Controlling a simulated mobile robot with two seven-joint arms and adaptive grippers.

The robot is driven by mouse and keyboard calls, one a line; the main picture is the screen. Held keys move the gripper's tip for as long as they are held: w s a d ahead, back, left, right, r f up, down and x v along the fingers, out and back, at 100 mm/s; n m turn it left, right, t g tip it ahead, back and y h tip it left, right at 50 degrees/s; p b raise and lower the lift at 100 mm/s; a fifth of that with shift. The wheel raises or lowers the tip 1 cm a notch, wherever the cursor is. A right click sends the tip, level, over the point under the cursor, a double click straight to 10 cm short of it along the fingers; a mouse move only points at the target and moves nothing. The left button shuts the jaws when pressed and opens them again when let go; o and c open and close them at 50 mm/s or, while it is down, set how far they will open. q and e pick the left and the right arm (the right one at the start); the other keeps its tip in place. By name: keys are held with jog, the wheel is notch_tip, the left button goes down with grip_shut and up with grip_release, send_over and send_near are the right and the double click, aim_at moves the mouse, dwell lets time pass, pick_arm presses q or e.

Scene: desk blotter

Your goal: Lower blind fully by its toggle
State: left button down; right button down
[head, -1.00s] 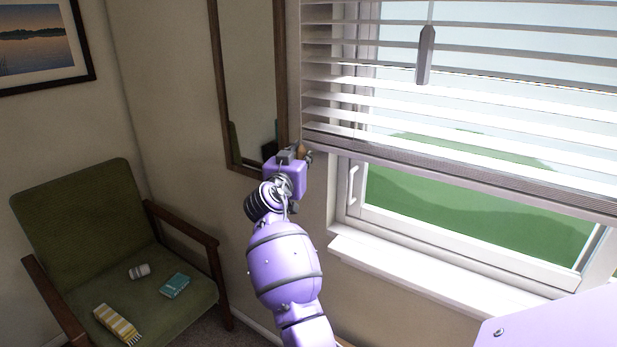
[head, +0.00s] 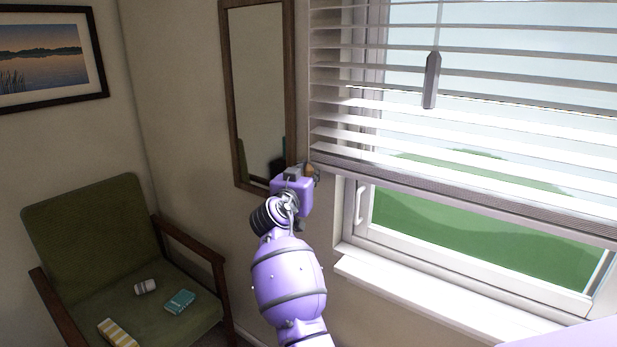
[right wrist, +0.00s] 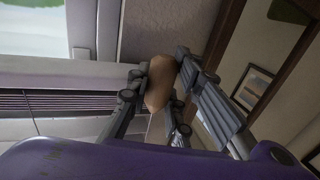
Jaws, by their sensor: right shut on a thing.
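The blind (head: 470,130) has pale horizontal slats and hangs across the upper part of the window, with its bottom rail (head: 450,190) above the sill and clear glass below it. My right gripper (head: 310,171) is at the blind's lower left corner, beside the wall mirror. It is shut on a small brown wooden toggle (head: 309,169). In the right wrist view the toggle (right wrist: 158,84) sits between the fingers of the gripper (right wrist: 157,92). The toggle's cord cannot be made out. My left gripper is out of view.
A grey pendant (head: 431,80) hangs in front of the slats. A narrow framed mirror (head: 257,90) is on the wall left of my gripper. A white sill (head: 420,295) juts out below the window. A green armchair (head: 95,235) holding small items stands at left.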

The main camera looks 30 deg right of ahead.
aim_at(309, 167)
notch_tip(309, 167, up, 4)
jog(key=shift+f+h, duration=0.15)
jog(key=shift+h, duration=0.15)
jog(key=c, duration=1.7)
grip_release()
jog(key=shift+t, duration=0.3)
jog(key=shift+o, duration=0.8)
jog(key=shift+f, duration=0.65)
jog(key=shift+s+a, duration=0.1)
jog(key=v, duration=1.1)
jog(key=shift+s+a+r, duration=0.25)
jog(key=shift+a+r, duration=0.05)
